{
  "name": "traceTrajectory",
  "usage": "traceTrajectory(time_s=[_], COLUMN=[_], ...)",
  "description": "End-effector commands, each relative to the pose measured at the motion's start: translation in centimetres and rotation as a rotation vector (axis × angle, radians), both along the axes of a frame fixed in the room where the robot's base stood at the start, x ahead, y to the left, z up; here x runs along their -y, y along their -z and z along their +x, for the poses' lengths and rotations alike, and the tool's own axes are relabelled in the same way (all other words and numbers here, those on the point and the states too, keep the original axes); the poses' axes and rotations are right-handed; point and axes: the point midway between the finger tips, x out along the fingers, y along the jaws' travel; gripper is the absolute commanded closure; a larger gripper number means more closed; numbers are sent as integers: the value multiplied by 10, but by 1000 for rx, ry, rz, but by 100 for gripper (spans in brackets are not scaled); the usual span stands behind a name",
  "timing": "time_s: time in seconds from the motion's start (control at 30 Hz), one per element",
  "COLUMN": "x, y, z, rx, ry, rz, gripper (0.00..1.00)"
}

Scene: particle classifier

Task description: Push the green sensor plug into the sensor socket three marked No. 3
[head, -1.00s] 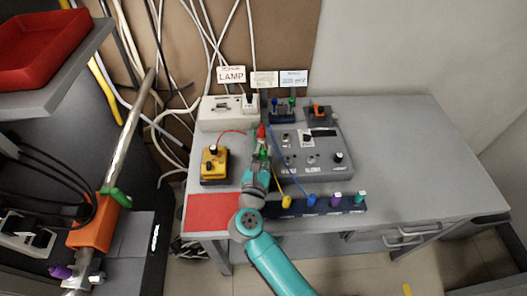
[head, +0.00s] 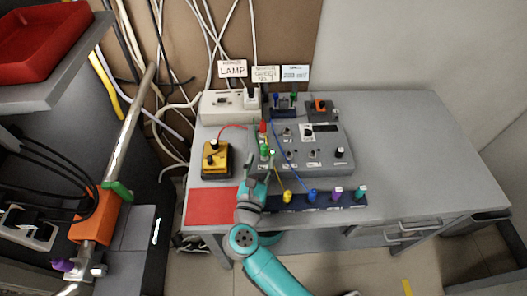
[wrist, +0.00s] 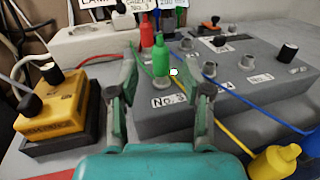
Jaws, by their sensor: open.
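The green sensor plug (head: 264,149) stands upright on the left part of the grey control box (head: 325,171). In the wrist view the green plug (wrist: 161,57) stands at a round metal socket (wrist: 163,83) directly behind a label reading No. 3 (wrist: 168,100). How deep it sits is hard to tell. My gripper (head: 261,158) is open in front of the plug, and in the wrist view its fingers (wrist: 170,66) are spread to either side with a gap around it. A red plug (wrist: 146,32) stands just behind the green one.
A dark rack (head: 325,202) with yellow, blue, purple and teal plugs lies right of my arm. Yellow and blue cables run nearby. The table's right side is clear.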

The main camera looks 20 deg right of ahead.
Motion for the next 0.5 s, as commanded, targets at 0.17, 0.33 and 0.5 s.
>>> traceTrajectory(time_s=[0.17,0.33,0.5], x=[-19,-30,-35], y=[0,0,0], z=[-28,-45,-54], rx=[-1,0,0], ry=[-4,-3,-1], rz=[0,0,0], gripper=[51,51,51])
